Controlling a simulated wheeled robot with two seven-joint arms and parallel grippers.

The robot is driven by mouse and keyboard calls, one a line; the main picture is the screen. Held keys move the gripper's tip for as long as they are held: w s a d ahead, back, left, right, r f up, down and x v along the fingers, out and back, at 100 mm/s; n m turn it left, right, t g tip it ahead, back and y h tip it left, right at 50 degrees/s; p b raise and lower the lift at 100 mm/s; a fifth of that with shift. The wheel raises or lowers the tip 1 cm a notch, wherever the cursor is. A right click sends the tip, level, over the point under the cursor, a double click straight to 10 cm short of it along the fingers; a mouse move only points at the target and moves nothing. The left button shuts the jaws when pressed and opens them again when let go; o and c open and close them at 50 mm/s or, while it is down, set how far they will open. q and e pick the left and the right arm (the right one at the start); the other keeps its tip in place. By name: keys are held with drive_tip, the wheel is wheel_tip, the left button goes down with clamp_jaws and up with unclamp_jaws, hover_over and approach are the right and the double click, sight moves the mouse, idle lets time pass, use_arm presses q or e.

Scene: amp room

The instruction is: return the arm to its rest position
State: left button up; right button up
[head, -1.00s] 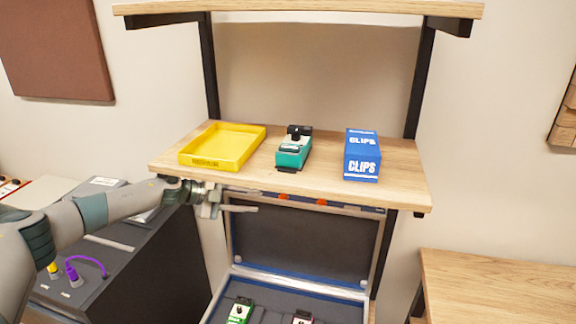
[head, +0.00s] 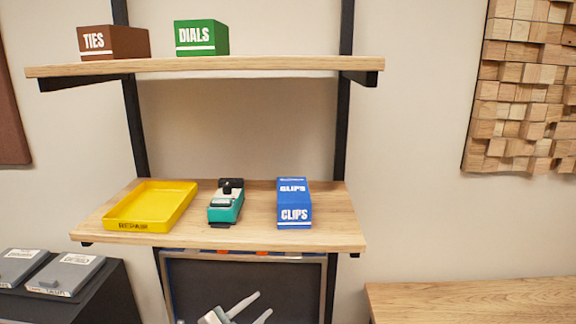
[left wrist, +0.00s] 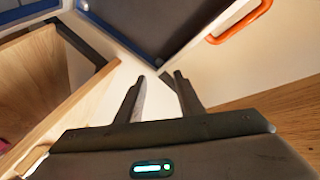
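My left gripper (head: 264,302) shows at the bottom edge of the head view, below the shelf board and in front of the dark panel of the open case (head: 190,285). Its two fingers are apart with nothing between them. In the left wrist view the two fingers (left wrist: 159,76) also stand apart and empty, with pale wall behind them. The rest of my left arm is below the head view's frame. My right gripper is in neither view.
The lower shelf (head: 255,237) holds a yellow tray (head: 125,224), a teal pedal (head: 226,205) and a blue CLIPS box (head: 294,203). Brown TIES (head: 130,43) and green DIALS (head: 215,37) boxes stand above. A wooden bench (head: 470,300) is at lower right. An orange handle (left wrist: 242,24) shows near the wrist.

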use_arm(q)
drive_tip(key=s+a+f+n+g+y, duration=0.2)
drive_tip(key=s+a+f+n+y, duration=0.15)
drive_tip(key=s, duration=0.45)
drive_tip(key=s+a+f+n+g+y, duration=0.1)
drive_tip(key=s+a+f+n+y, duration=0.1)
drive_tip(key=s+f+n, duration=0.45)
drive_tip(key=s+a+f+n+g+y, duration=0.1)
drive_tip(key=s+a+f+g+y, duration=0.15)
drive_tip(key=s, duration=0.75)
drive_tip(key=s+a+f+n+g+y, duration=0.1)
drive_tip(key=s+a+f+g, duration=0.15)
drive_tip(key=s, duration=0.75)
drive_tip(key=s+a+f+n+g, duration=0.15)
drive_tip(key=s+a, duration=0.25)
drive_tip(key=s, duration=0.7)
wheel_tip(320, 180, down, 27)
drive_tip(key=g, duration=0.2)
drive_tip(key=s+a+f+m+g, duration=0.1)
drive_tip(key=s+a+f, duration=0.2)
drive_tip(key=s+f, duration=1.5)
drive_tip(key=shift+s+f, duration=0.25)
drive_tip(key=shift+s, duration=0.1)
drive_tip(key=shift+w+d+g, duration=0.1)
drive_tip(key=shift+g, duration=0.15)
